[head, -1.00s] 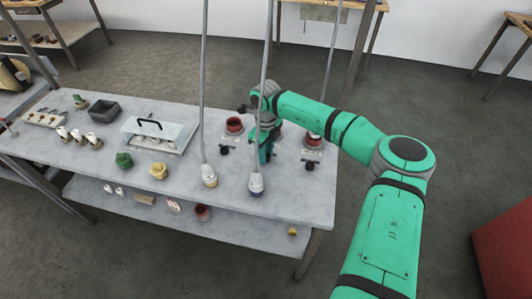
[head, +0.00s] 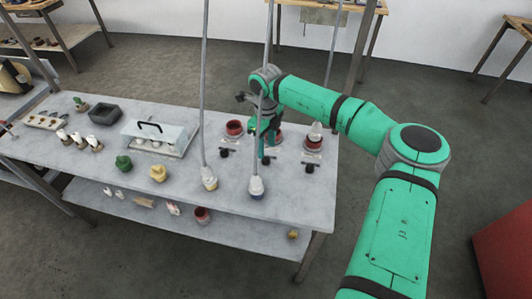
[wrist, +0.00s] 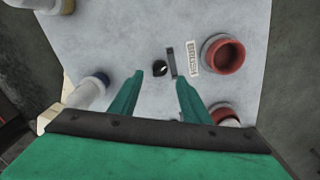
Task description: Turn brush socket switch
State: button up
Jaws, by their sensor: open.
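In the wrist view, a small black round switch knob (wrist: 160,68) with a white mark sits on the pale tabletop. A dark bar (wrist: 171,62) and a label (wrist: 193,57) that seems to read BRUSH lie beside it. My gripper (wrist: 160,77) is open and empty, its two green fingers apart, with the knob showing between and just beyond the tips. I cannot tell whether they touch it. In the head view my gripper (head: 264,147) is over the right part of the table, partly behind a hanging cable.
Red pots (head: 234,127) stand behind the switches; one also shows in the wrist view (wrist: 222,55). A right-hand knob (head: 309,168) is on the table. Yellow-banded (head: 209,181) and blue-banded (head: 256,188) plugs on cables stand in front. A glass-like cover (head: 160,135) is further left.

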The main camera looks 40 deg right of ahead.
aim_at(266, 158)
jog(key=shift+r, duration=2.45)
jog(key=shift+s+a, duration=0.1)
